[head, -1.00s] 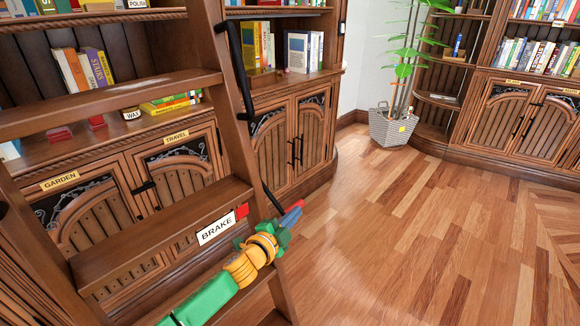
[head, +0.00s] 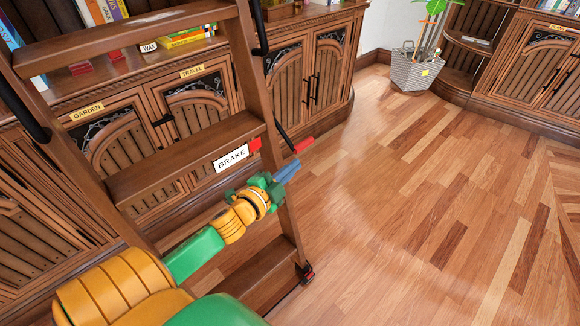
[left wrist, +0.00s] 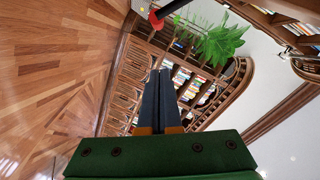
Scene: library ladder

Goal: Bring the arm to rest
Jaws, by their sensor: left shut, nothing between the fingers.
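My left arm, green and yellow, comes in from the lower left of the head view. Its left gripper (head: 294,166) has blue fingers, shut with nothing between them, in front of the ladder's right rail. It also shows shut in the left wrist view (left wrist: 163,73). A black lever with a red grip (head: 304,145) lies just beyond the fingertips. In the left wrist view the red grip (left wrist: 156,19) is up and left of the fingers, apart from them. The BRAKE sign (head: 231,158) is on a ladder step, with a red block beside it. My right gripper is not in view.
The wooden ladder (head: 185,160) stands close before the bookcase, with a dark foot (head: 305,272) on the floor. Cabinet doors labelled GARDEN and TRAVEL (head: 192,71) are behind it. A potted plant (head: 415,72) stands far back. The wood floor (head: 400,220) at right is clear.

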